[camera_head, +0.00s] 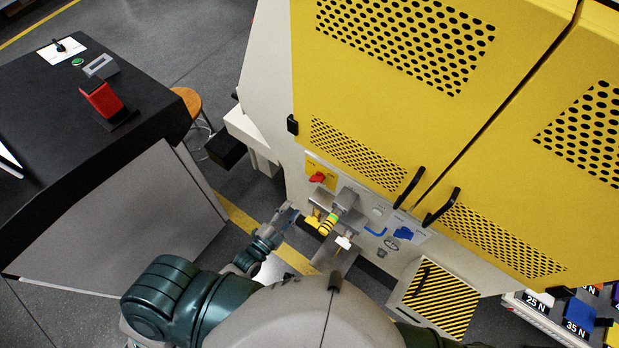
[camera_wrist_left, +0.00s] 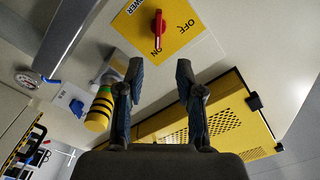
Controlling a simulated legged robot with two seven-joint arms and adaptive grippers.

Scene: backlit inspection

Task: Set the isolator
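The isolator is a red rotary handle (camera_head: 318,177) on a yellow plate (camera_wrist_left: 190,38) on the front of the yellow and white cabinet. In the left wrist view the red handle (camera_wrist_left: 158,28) stands upright in the picture. Its lower end is by the letters ON; OFF is to its right, and POWER is at the plate's upper left. My left gripper (camera_head: 287,217) is below and left of the plate in the head view. In the left wrist view its fingers (camera_wrist_left: 160,72) are apart and empty, with the handle beyond them, apart from the tips. My right gripper does not show.
A yellow-black striped cylinder (camera_head: 327,221) juts out beside the plate, close to my left gripper; it also shows in the left wrist view (camera_wrist_left: 99,110). A blue switch (camera_head: 404,233) and a striped box (camera_head: 440,303) are further right. A black-topped bench (camera_head: 60,120) stands left.

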